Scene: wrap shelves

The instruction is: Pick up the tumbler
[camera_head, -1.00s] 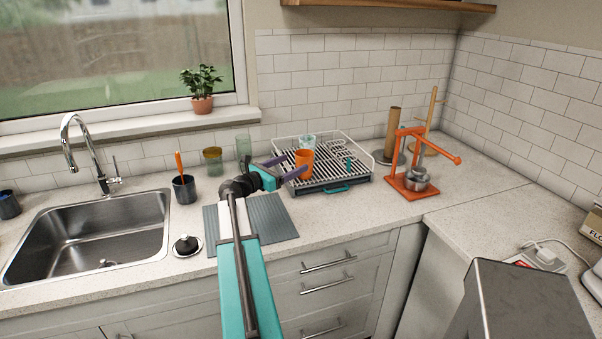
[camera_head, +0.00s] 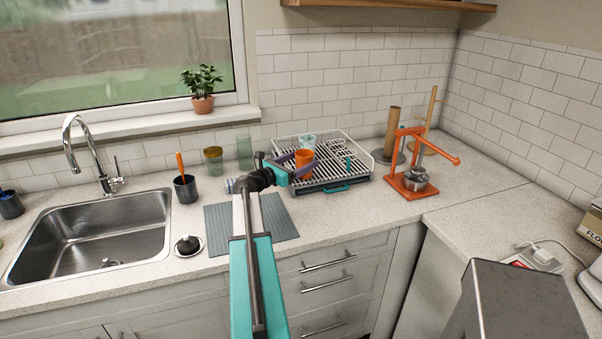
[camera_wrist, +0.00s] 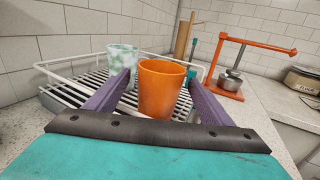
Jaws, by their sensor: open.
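An orange tumbler (camera_head: 304,163) stands upright on the dish rack (camera_head: 340,183) on the counter. In the wrist view the orange tumbler (camera_wrist: 160,90) sits between the two purple fingers of my gripper (camera_wrist: 160,97), with its rim showing above them. My gripper (camera_head: 296,167) is open, one finger on each side of the tumbler. Gaps show beside it, and I cannot tell whether either finger touches it. A pale green-and-white cup (camera_wrist: 122,58) stands behind the tumbler on the rack, and it also shows in the head view (camera_head: 307,141).
The rack's white wire rail (camera_head: 357,150) rises behind the tumbler. An orange press (camera_head: 413,177) stands to the right, near a wooden roll holder (camera_head: 391,130). Green glasses (camera_head: 244,152) stand to the left. The sink (camera_head: 92,235) is far left.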

